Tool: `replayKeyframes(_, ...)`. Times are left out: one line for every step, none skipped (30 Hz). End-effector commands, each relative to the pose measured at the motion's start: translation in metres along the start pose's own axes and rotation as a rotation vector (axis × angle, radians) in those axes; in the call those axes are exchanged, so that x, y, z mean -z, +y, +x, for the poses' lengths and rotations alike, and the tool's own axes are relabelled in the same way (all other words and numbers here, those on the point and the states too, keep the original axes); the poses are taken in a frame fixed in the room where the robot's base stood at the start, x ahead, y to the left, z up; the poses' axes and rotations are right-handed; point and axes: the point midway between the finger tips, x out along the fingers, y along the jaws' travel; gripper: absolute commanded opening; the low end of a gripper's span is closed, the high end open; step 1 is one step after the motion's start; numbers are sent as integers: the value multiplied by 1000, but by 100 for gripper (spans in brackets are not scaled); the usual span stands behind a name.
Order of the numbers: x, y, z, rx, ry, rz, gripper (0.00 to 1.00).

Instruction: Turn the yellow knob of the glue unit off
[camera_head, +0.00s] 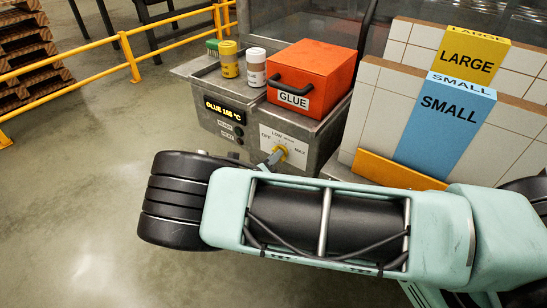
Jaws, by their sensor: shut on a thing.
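The glue unit (207,112) is a grey metal cabinet with a lit display reading "GLUE 155 °C". The yellow knob (281,151) sits on its white dial plate (298,153), marked OFF at left, LOW at top and MAX at right. My gripper (276,155) is at the knob, shut on it; only a small grey part of the fingers shows. My pale green arm hides the rest of the gripper and the area below the plate. The knob's exact pointing direction is too small to tell.
On the cabinet stand an orange-red box labelled GLUE (311,75), a white bottle (256,66) and a yellow-banded bottle (229,59). At right are panels with a yellow LARGE sign (467,57) and blue SMALL sign (445,115). Floor at left is clear up to the yellow railing (130,57).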

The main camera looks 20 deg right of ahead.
Motion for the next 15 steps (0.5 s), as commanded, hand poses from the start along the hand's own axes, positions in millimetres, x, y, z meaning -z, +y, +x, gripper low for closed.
replayKeyframes(0, 0, 0, -1, 1, -32, 0)
replayKeyframes(0, 0, -1, -2, 1, -52, 0)
replayKeyframes(0, 1, -1, -2, 1, -76, 0)
replayKeyframes(0, 1, -1, -3, 1, -95, 0)
replayKeyframes(-1, 1, -1, -3, 0, -110, 0)
replayKeyframes(-1, 1, -1, -3, 0, -131, 0)
replayKeyframes(-1, 1, -1, -3, -1, -144, 0)
replayKeyframes(-1, 1, -1, -2, -1, -157, 0)
replayKeyframes(-1, 1, -1, -2, -1, -172, 0)
replayKeyframes(-1, 1, -1, -2, -1, -182, 0)
replayKeyframes(-1, 1, -1, -2, -1, -192, 0)
replayKeyframes(-1, 1, -1, -2, 0, -202, 0)
replayKeyframes(-1, 1, -1, -2, 0, -208, 0)
replayKeyframes(-1, 1, -1, -2, 0, -214, 0)
replayKeyframes(0, 1, -1, -2, 0, -221, 0)
